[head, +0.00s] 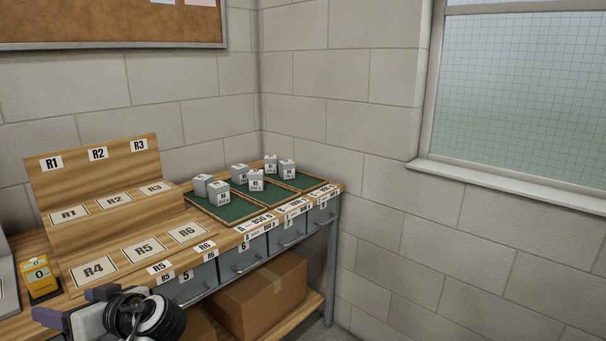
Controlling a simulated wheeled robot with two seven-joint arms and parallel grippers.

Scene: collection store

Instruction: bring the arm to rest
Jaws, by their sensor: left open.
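My left gripper (75,308) shows at the bottom left, in front of the wooden bench near its front edge. Its jaws are open and I see nothing between them. Part of my left arm shows beside it as a dark, rounded joint. The gripper covers part of the bench front. My right gripper is not in the picture.
A wooden stepped rack (100,200) with plates R1 to R6 stands on the bench; its plates look empty. Green trays (232,211) hold several grey labelled blocks (218,193). A yellow counter (40,279) stands at left. A cardboard box (258,297) sits below.

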